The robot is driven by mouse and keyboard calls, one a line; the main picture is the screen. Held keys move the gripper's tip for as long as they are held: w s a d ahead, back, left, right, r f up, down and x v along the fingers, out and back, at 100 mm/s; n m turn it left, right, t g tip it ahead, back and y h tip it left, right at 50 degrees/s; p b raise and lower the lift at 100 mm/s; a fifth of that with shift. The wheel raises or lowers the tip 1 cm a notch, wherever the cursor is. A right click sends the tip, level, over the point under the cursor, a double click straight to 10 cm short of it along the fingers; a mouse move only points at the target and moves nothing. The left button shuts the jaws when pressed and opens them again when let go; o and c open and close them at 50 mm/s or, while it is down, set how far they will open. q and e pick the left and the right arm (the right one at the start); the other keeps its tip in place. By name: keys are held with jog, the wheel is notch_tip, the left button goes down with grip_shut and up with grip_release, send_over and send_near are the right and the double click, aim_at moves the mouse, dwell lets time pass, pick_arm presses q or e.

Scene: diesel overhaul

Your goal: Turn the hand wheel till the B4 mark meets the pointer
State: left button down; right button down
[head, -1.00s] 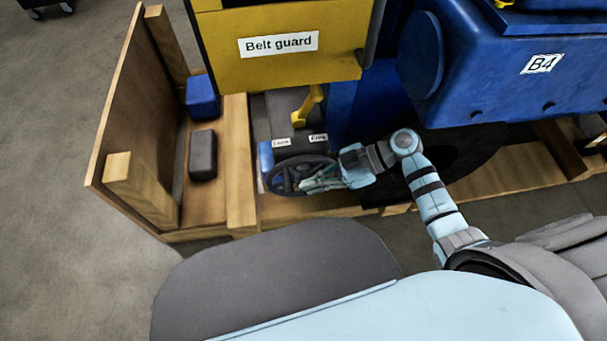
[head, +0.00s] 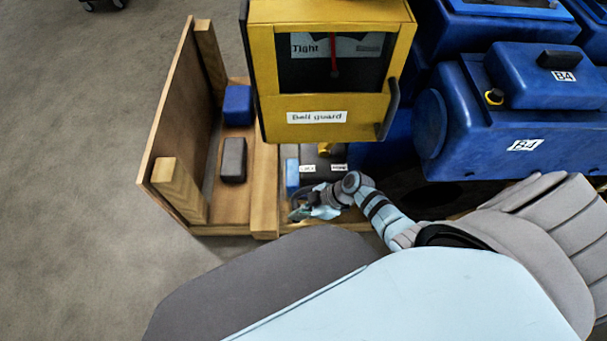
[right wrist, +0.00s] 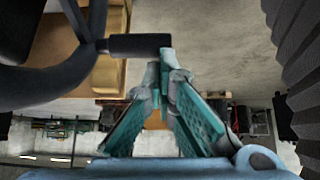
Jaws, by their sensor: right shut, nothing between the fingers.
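The dark hand wheel (head: 297,203) sits low at the front of the engine in the head view, mostly hidden behind my gripper and the dark grey shape in front. In the right wrist view its curved rim and spoke (right wrist: 62,72) fill the upper left, with a dark handle (right wrist: 138,45) sticking out to the right. My right gripper (right wrist: 164,58) is shut and empty. Its teal fingertips meet at the handle's end; I cannot tell whether they touch it. My right gripper also shows over the wheel in the head view (head: 306,211). No wheel mark or pointer is readable. My left gripper is out of view.
A yellow belt guard (head: 318,117) with a red-needle gauge (head: 334,62) stands above the wheel. Blue engine parts (head: 470,128) with B4 labels are at right. A wooden crate (head: 166,123) holds a blue block (head: 238,105) and a dark block (head: 233,160).

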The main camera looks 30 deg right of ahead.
jog(key=shift+x, duration=0.85)
jog(key=v, duration=1.2)
